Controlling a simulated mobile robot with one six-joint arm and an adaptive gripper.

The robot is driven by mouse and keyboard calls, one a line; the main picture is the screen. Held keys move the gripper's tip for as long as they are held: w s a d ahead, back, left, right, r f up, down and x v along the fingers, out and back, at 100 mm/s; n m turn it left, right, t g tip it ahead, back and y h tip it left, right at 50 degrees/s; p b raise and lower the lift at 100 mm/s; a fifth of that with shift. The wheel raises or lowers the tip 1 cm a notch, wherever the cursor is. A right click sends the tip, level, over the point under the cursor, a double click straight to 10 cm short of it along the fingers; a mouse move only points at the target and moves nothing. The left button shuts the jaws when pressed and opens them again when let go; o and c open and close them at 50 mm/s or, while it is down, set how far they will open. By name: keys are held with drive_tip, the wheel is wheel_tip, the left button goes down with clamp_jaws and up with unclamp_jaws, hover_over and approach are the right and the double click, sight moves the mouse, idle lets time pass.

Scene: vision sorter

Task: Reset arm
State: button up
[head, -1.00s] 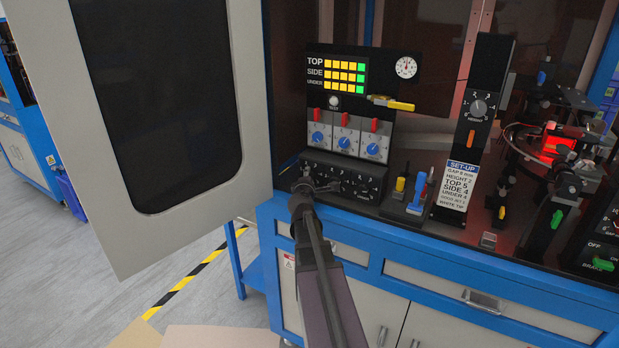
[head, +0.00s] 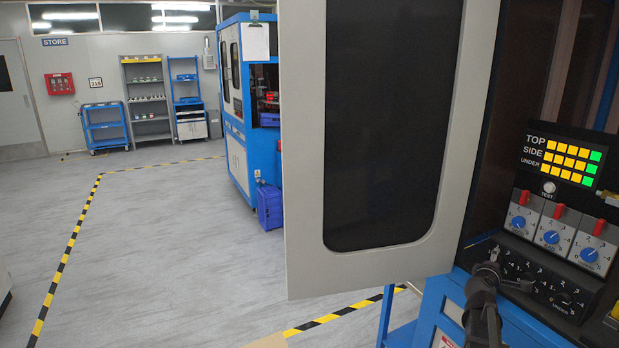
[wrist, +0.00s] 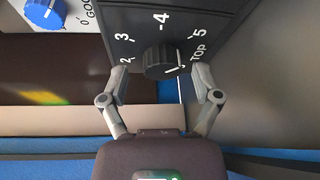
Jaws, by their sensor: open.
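My gripper (wrist: 163,88) is open in the wrist view. Its two fingers stand on either side of a black knob (wrist: 160,62) marked Top, with a gap visible at each side. A number scale surrounds the knob; its exact setting is hard to read. In the head view my gripper (head: 492,264) is at the left end of the low black knob panel (head: 537,281), and my dark arm reaches up to it from below. The fingertips are too small to make out there.
The open grey cabinet door (head: 303,150) stands just left of my arm. Above the knob panel are blue dials (head: 551,237) with red switches and a lit yellow-green display (head: 572,162). A clear grey floor (head: 180,240) lies left, with another blue machine (head: 237,130) behind.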

drive_tip(key=a+m+p, duration=0.2)
drive_tip(key=a, duration=0.1)
drive_tip(key=s+a+r+m+g+y+p, duration=0.1)
drive_tip(key=a+m+p, duration=0.1)
drive_tip(key=a, duration=0.1)
drive_tip(key=s+a+r+m+g+y+p, duration=0.1)
drive_tip(key=a+m+p, duration=0.1)
drive_tip(key=a+m, duration=0.1)
drive_tip(key=shift+s+a, duration=0.1)
drive_tip(key=shift+a, duration=0.1)
drive_tip(key=s+a+f+m+g+y, duration=0.1)
drive_tip(key=s+a+f+g+y, duration=0.2)
drive_tip(key=a, duration=0.8)
drive_tip(key=s+a+f+m+g+y+p, duration=0.1)
drive_tip(key=s+a+f+g+y, duration=0.2)
drive_tip(key=s+a, duration=0.3)
drive_tip(key=s+a+f+m+g+y+p, duration=0.1)
drive_tip(key=s+a+f+g+y, duration=0.2)
drive_tip(key=a, duration=1.2)
drive_tip(key=shift+s+a+f+m+g+y, duration=0.35)
drive_tip(key=shift+s+f+y, duration=0.2)
drive_tip(key=shift+s, duration=0.55)
drive_tip(key=c, duration=0.3)
drive_tip(key=shift+c, duration=0.2)
